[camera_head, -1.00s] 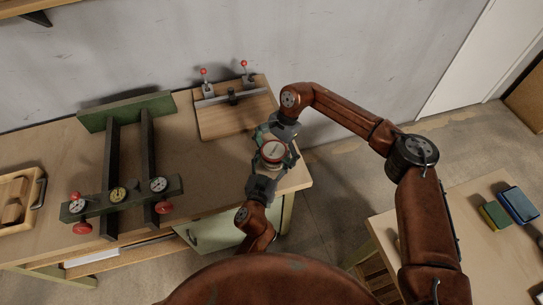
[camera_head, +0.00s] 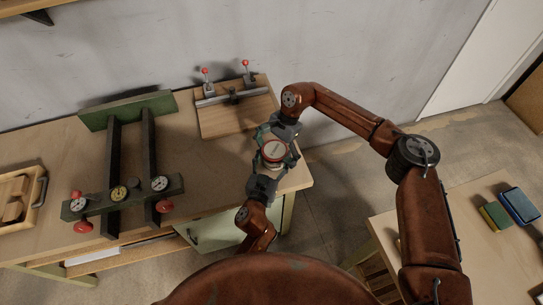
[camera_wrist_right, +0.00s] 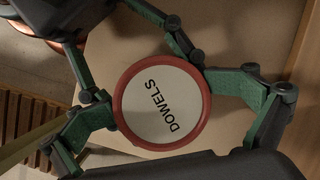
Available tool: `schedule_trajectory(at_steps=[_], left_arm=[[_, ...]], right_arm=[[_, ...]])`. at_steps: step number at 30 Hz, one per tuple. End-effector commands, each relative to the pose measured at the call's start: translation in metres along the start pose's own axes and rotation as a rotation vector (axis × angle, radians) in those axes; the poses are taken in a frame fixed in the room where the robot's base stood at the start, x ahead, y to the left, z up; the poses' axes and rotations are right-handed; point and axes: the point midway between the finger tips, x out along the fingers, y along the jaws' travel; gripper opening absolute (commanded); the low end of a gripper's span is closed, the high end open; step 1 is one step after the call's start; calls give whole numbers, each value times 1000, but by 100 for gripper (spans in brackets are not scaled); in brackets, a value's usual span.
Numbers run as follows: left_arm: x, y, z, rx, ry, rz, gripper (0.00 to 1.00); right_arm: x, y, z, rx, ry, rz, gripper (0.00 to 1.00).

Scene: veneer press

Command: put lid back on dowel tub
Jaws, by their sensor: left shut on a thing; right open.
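The round lid (camera_head: 274,150), white with a red rim, lies over the dowel tub (camera_head: 270,165), whose pale side barely shows below it. In the right wrist view the lid (camera_wrist_right: 162,104) reads "DOWELS" and hides the tub's top; I cannot tell whether it is fully seated. My left gripper (camera_head: 267,168), coming from below in the head view, is shut on the tub. My right gripper (camera_head: 279,141) is above, its fingers open on either side of the lid; they also show in the right wrist view (camera_wrist_right: 163,97).
The tub is above the workbench's (camera_head: 200,165) right end. A board with red-knobbed clamps (camera_head: 235,115) lies behind it. A green-beamed press frame (camera_head: 125,155) and a wooden tray (camera_head: 38,205) are further left. A side table (camera_head: 480,235) at right carries two coloured blocks.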

Motion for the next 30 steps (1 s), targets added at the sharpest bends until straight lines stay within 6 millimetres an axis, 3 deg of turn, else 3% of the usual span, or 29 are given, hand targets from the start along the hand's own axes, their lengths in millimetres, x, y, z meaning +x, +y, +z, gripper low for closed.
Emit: schedule_trajectory(at_steps=[1,5,15,23,30], left_arm=[[-1,2,-6,3,15,4,17],[-1,2,-6,3,15,5,17],[0,1,-6,1,12,2,18],[0,0,-4,-1,7,1,18],[0,1,-3,-2,6,2,18]], right_arm=[[15,9,-10,13,12,20,100],[12,9,-10,13,12,20,100],[-26,8,-10,12,12,18,100],[-31,7,-6,7,9,15,100],[-32,6,-5,5,8,13,83]])
